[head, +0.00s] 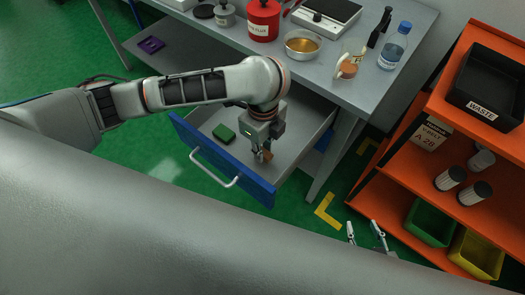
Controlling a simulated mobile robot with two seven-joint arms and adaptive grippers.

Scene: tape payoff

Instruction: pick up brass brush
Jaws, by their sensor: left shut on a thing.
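My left gripper (262,155) reaches down into the open blue-fronted drawer (215,155) and is shut near its floor. A small brownish thing, probably the brass brush (267,155), shows at its fingertips; the fingers hide most of it, so its shape is hard to tell. My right gripper (366,238) shows at the lower edge, with its two fingers apart and nothing between them. It is over the green floor beside the orange shelf, well away from the drawer.
A green block (223,134) lies in the drawer, left of my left gripper. An orange shelf (410,135) with bins stands at the right.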

